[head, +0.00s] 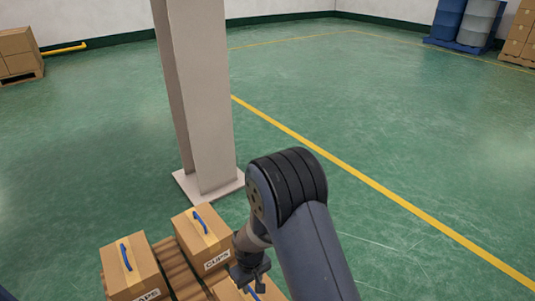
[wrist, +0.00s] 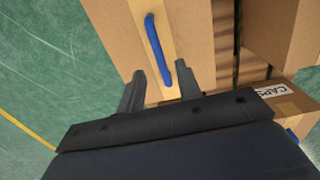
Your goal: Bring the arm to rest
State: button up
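My gripper (head: 250,272) is low in the head view, above a cardboard box (head: 228,291) that my arm partly hides. In the wrist view my gripper (wrist: 160,72) is open, its two dark fingers apart. A blue handle (wrist: 154,42) on top of a cardboard box (wrist: 196,32) shows between and beyond the fingers, with a gap on each side. I cannot tell how far above the handle the fingers are. My bent arm fills the lower middle of the head view.
Two more handled boxes, one labelled CUPS (head: 202,240) and one beside it (head: 130,268), stand on a wooden pallet (head: 178,268). A pillar (head: 200,100) rises just behind them. Green floor (head: 420,150) lies clear to the right, crossed by a yellow line. Drums (head: 477,22) stand far right.

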aim_at(253, 292)
notch_tip(253, 292, down, 6)
jog(key=shift+r+b, duration=0.1)
jog(key=shift+b, duration=0.8)
notch_tip(253, 292, up, 11)
jog(key=p, duration=0.5)
jog(key=w+d+r+m+p, duration=0.1)
jog(key=d+r+m+p, duration=0.4)
jog(key=d+r+p, duration=0.9)
jog(key=r+p, duration=0.1)
jog(key=p, duration=0.7)
jog(key=shift+w+d, duration=0.15)
jog(key=shift+d, duration=0.1)
